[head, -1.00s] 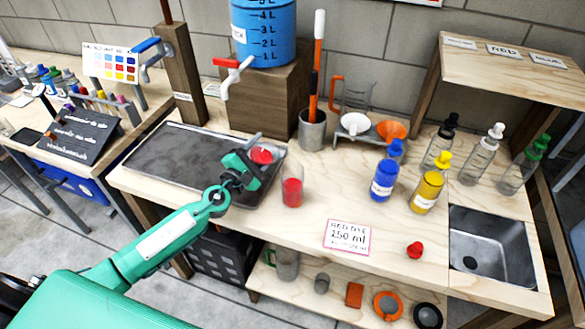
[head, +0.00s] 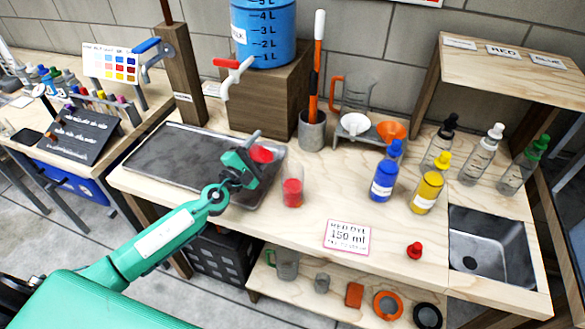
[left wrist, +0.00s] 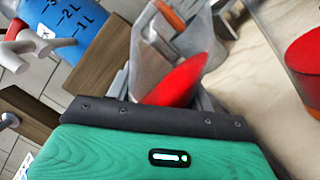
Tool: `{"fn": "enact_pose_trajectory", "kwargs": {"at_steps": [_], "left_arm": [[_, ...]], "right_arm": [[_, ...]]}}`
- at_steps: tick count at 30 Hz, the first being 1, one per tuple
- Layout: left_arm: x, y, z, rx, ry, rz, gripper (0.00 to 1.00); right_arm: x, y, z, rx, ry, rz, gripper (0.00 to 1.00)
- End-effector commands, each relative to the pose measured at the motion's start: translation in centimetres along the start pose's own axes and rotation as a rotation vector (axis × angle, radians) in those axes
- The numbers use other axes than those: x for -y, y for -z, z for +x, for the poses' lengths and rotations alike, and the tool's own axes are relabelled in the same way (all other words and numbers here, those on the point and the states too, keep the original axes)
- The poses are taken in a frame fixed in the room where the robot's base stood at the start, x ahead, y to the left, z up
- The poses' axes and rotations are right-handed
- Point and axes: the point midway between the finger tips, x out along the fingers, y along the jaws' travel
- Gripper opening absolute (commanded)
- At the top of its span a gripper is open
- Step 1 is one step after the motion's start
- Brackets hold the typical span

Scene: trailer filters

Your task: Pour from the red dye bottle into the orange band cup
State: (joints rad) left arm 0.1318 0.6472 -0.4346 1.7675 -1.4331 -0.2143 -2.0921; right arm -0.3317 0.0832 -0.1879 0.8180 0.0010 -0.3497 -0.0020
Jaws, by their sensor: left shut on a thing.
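My left gripper (head: 252,162) is shut on a clear vessel with red liquid in it, which I take to be the red dye bottle (head: 262,153). It is held above the right end of the dark tray, and the gripper hides much of it. In the left wrist view the red dye bottle (left wrist: 182,80) is see-through, with red liquid slanting inside. A clear cup (head: 292,190) with red liquid stands on the bench just right of the gripper. My right gripper is not in view.
A dark tray (head: 165,155) lies on the bench left of the cup. A red cap (head: 415,250) and a red dye card (head: 347,237) lie at the front. Blue (head: 384,178) and yellow (head: 427,190) bottles stand right. A wooden block (head: 262,102) carries the blue tank (head: 263,35).

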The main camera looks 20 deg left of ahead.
Motion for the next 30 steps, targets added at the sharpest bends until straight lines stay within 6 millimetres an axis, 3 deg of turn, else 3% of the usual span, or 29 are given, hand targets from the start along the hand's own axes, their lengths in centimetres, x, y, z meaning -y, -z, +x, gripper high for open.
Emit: {"fn": "enact_pose_trajectory", "kwargs": {"at_steps": [16, 30], "left_arm": [[-0.46, -0.11, 0.08, 0.006, -0.001, 0.033, 0.19], [-0.77, -0.16, 0.12, 0.01, -0.001, 0.06, 0.19]], "right_arm": [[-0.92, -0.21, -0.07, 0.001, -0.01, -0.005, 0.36], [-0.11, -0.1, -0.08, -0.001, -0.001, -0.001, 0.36]]}}
